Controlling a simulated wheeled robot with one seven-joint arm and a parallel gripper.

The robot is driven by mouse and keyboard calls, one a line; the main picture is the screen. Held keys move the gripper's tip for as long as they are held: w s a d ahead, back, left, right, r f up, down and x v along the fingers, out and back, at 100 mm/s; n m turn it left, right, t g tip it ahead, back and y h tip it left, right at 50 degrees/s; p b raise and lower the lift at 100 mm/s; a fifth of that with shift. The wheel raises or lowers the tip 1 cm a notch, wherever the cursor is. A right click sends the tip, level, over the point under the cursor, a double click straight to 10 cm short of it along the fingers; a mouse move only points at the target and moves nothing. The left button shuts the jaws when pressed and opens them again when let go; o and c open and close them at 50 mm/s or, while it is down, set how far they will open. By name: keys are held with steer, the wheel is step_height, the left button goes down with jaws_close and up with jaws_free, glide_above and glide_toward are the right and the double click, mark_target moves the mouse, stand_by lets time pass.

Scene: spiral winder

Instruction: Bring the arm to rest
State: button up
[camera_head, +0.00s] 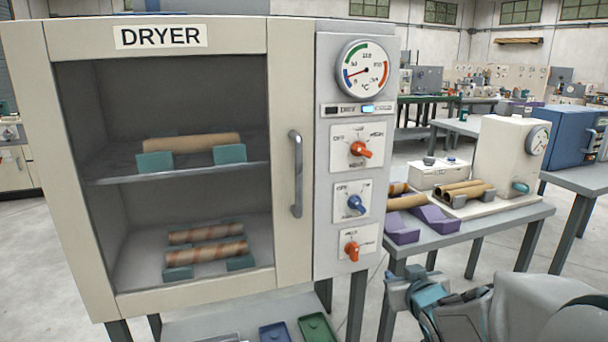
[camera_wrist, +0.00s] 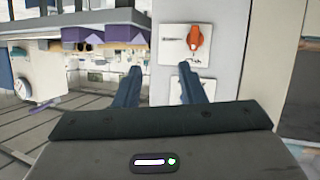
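My arm reaches in from the lower right of the head view, with my gripper (camera_head: 408,292) low in front of the dryer's right side, below the control panel. In the wrist view my gripper (camera_wrist: 160,78) has its two dark fingers apart with nothing between them. The dryer's panel stands beyond the fingers there, with an orange knob (camera_wrist: 196,38) above the right finger. No contact with the panel is visible.
The dryer (camera_head: 296,80) has a closed glass door with a handle (camera_head: 296,175); tubes lie on cradles inside. To the right, a grey table (camera_head: 500,222) holds purple cradles (camera_head: 432,219), brown tubes (camera_head: 465,193) and a white machine (camera_head: 503,155). Blue (camera_head: 274,333) and green (camera_head: 317,328) trays lie below the dryer.

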steer(key=s+a+r+g+p, duration=0.2)
steer(key=s+r+g+p, duration=0.1)
steer(key=s, duration=0.4)
steer(key=s+a+r+m+g+p, duration=0.1)
steer(key=s+a+r+g+p, duration=0.1)
steer(key=s+r+g+p, duration=0.2)
steer(key=s+a+r+g+p, duration=0.2)
steer(key=s+r+g+p, duration=0.2)
steer(key=s+p, duration=0.4)
steer(key=shift+s+a+r+m, duration=0.2)
steer(key=shift+s+r+m, duration=0.2)
steer(key=shift+s+r, duration=0.6)
steer(key=shift+s+f, duration=0.1)
steer(key=shift+f, duration=0.05)
